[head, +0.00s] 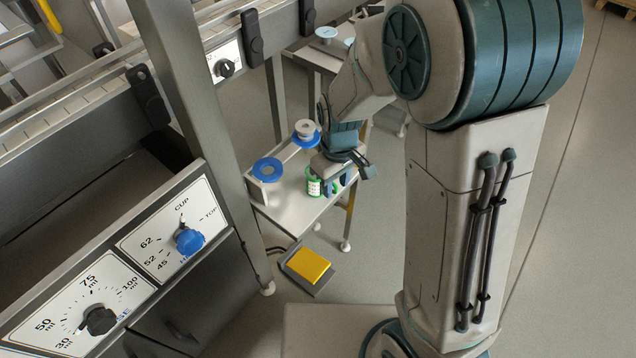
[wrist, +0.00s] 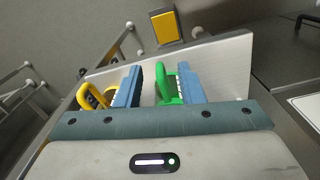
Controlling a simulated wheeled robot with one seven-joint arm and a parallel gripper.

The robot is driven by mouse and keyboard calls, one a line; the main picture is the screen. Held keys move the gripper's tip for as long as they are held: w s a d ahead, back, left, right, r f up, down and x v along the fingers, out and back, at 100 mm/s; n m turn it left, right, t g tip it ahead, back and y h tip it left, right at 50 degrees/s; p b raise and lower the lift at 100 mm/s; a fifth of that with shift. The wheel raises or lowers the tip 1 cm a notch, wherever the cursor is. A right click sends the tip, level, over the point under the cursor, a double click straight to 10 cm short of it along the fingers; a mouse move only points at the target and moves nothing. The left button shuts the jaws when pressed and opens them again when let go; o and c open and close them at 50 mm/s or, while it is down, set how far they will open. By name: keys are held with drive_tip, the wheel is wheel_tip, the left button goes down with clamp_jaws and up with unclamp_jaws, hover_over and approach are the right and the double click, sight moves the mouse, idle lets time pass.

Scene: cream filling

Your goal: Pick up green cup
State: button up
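The green cup (head: 313,184), green with a pale band, stands on the small table in the head view. My gripper (head: 343,180) is low over the table just right of it and partly hides the area. In the wrist view my gripper (wrist: 157,88) has its two blue fingers apart. A green looped part (wrist: 166,86) shows between them, close to the right finger, with a gap to the left finger. A yellow looped part (wrist: 92,97) lies outside the left finger. The lower parts of both are hidden by the gripper body.
A yellow pedal (head: 308,264) lies on the floor. A machine panel (head: 174,238) with dials and a steel post (head: 205,110) stand left. Floor at right is clear.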

sight(335, 195)
wheel_tip(335, 195, down, 5)
drive_tip(key=shift+s+r+b, duration=0.1)
drive_tip(key=shift+r+b, duration=0.1)
drive_tip(key=shift+b, duration=0.35)
clamp_jaws()
drive_tip(key=shift+r, duration=0.1)
